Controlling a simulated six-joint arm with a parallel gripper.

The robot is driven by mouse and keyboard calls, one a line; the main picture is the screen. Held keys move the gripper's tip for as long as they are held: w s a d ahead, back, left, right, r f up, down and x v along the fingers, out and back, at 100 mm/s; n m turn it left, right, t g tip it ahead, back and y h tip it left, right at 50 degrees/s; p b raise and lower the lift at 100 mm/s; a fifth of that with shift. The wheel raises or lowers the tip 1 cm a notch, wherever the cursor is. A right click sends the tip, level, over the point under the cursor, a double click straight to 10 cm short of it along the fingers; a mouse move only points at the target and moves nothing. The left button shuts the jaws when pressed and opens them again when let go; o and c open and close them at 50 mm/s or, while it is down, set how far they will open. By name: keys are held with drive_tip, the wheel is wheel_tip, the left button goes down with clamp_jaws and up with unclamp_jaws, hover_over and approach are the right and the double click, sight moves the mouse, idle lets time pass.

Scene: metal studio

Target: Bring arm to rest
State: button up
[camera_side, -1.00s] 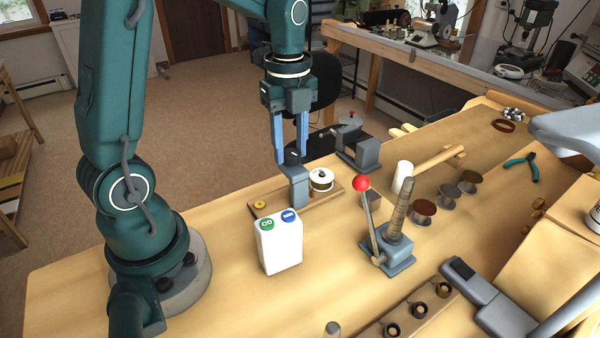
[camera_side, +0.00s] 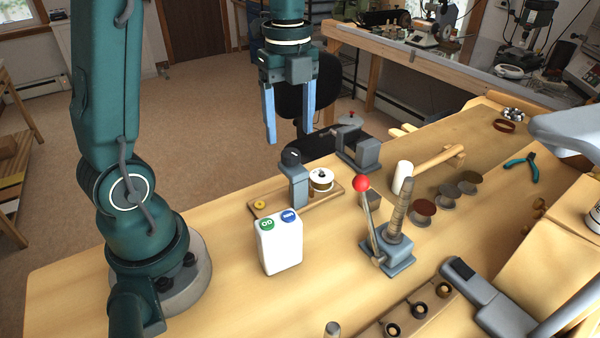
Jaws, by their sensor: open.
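My gripper (camera_side: 289,136) hangs with its blue fingers pointing down. It is open and empty, and appears above the far side of the workbench (camera_side: 230,258). Below it in the picture is a small wooden board (camera_side: 325,194) carrying a grey post with a dark top (camera_side: 295,178), a white spool (camera_side: 321,180) and a small yellow ring (camera_side: 260,204). The fingers are clear of the post. My teal arm rises from its round base on the left of the bench.
A white box with green and blue buttons (camera_side: 279,246) stands in front of the board. A grey vise-like device (camera_side: 358,146) stands behind.

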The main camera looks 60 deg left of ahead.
drive_tip(key=shift+r, duration=0.4)
drive_tip(key=s+d+r+n+t, duration=0.2)
drive_tip(key=s+d+r+t, duration=0.1)
drive_tip(key=s+d+r, duration=0.15)
drive_tip(key=s+d+f+n+t, duration=0.2)
drive_tip(key=s+d+f+n, duration=0.1)
drive_tip(key=n, duration=1.3)
drive_tip(key=s+f, duration=0.1)
drive_tip(key=s, duration=0.1)
drive_tip(key=shift+s+d+f+n+t, duration=0.25)
drive_tip(key=shift+s+d+n+t, duration=0.05)
drive_tip(key=shift+s, duration=0.05)
